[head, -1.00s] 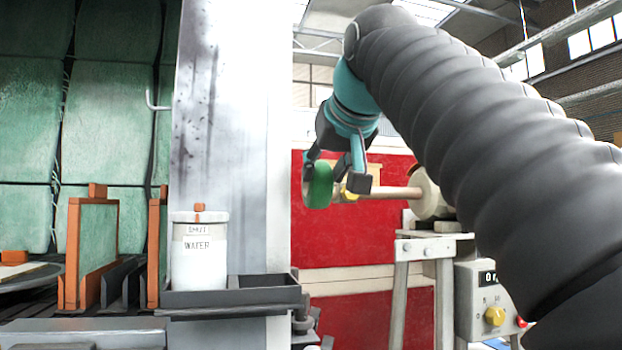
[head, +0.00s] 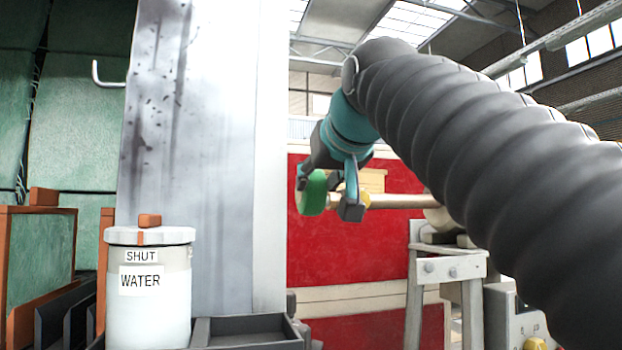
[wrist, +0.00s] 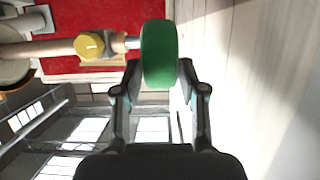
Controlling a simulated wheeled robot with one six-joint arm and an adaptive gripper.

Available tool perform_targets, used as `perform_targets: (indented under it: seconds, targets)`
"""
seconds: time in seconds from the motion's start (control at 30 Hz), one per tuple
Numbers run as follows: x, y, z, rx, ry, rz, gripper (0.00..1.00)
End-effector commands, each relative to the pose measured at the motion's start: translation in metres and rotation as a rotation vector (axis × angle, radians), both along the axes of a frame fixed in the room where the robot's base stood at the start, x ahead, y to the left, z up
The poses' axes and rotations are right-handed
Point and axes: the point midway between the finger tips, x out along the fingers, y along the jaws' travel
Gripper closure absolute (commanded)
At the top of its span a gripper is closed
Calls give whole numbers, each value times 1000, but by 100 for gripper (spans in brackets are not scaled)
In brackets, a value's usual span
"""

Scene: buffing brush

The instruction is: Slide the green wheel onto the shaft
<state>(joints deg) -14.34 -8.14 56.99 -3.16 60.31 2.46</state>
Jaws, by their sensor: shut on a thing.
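The green wheel (head: 312,193) is held on edge in my gripper (head: 326,192), whose fingers close on it from two sides. In the wrist view the wheel (wrist: 158,54) sits between the fingertips of my gripper (wrist: 159,76). The shaft (head: 400,201) runs level to the right of the wheel, with a yellow knob or nut near its end. In the wrist view the shaft (wrist: 40,49) comes from the left, past the yellow part (wrist: 89,45), and its thin tip reaches close to the wheel's left face. I cannot tell whether they touch.
The shaft's machine stands on a grey stand (head: 447,264) at right. A white jar marked WATER (head: 149,310) sits in the left foreground, beside an empty dark tray (head: 250,330). A pale pillar (head: 205,150) rises behind it. A red wall (head: 360,250) lies behind the shaft.

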Motion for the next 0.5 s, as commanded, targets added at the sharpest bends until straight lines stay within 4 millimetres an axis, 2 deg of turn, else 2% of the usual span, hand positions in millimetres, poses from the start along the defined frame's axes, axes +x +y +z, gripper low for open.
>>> perform_targets:
  seconds: [0.5]
  targets:
    - [16,1,-3,0,-1,-3,92]
